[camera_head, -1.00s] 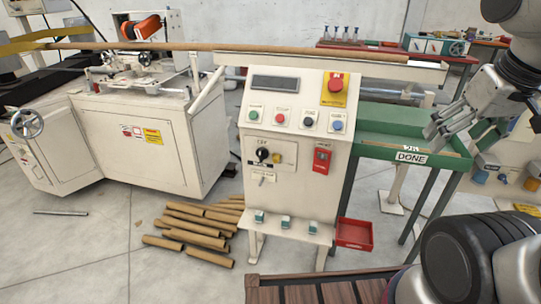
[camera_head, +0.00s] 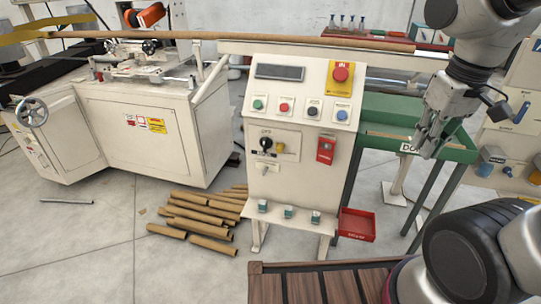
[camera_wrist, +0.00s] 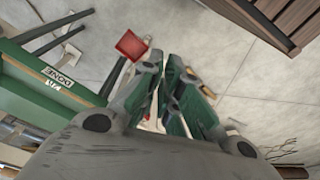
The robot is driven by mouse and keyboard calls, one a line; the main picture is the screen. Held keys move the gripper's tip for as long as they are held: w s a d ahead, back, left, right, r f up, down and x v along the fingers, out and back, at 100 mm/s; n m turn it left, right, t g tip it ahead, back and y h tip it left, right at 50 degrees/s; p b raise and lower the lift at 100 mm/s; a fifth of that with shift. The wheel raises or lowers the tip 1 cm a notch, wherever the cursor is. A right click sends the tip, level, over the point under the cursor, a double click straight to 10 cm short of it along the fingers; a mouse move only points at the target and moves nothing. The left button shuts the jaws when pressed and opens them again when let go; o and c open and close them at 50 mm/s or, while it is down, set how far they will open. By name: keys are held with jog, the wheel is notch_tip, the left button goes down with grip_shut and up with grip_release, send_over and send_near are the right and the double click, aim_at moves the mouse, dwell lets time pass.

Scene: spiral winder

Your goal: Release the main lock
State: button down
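The white control console (camera_head: 292,150) stands in the middle of the head view. The main lock is not clearly labelled. A black rotary switch (camera_head: 265,145) with a yellow part beside it sits on the lower panel, and a red lock-like box (camera_head: 326,150) is mounted to its right. My gripper (camera_head: 419,148) is right of the console, pointing down in front of the green tray. In the wrist view my gripper (camera_wrist: 164,60) shows its two fingers with a narrow gap and nothing between them. It is apart from the console.
A red emergency button (camera_head: 341,73) and several coloured buttons top the console. The green tray (camera_head: 462,155) with a DONE sign stands at right. A red bin (camera_head: 357,225) sits by the console's foot. Cardboard tubes (camera_head: 200,215) lie on the floor. A brown slatted surface (camera_head: 320,286) is in front.

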jog(key=w+a+f+n+t, duration=0.1)
jog(key=w+a+f+n, duration=0.35)
jog(key=a+f, duration=0.75)
jog(key=w+a+f+n+t+y, duration=0.1)
jog(key=w+a+f+n, duration=0.2)
jog(key=w+a+f, duration=0.9)
jog(key=s+a+f+n+t, duration=0.15)
jog(key=a+f+n, duration=0.4)
jog(key=f, duration=1.25)
jog(key=w+r+n+t+h, duration=0.1)
jog(key=w+r+n+t, duration=0.5)
jog(key=w+r+t, duration=0.5)
notch_tip(320, 180, up, 2)
jog(key=shift+w+a+r+t, duration=0.1)
jog(key=shift+w+a+t, duration=0.15)
jog(key=shift+w+t, duration=0.15)
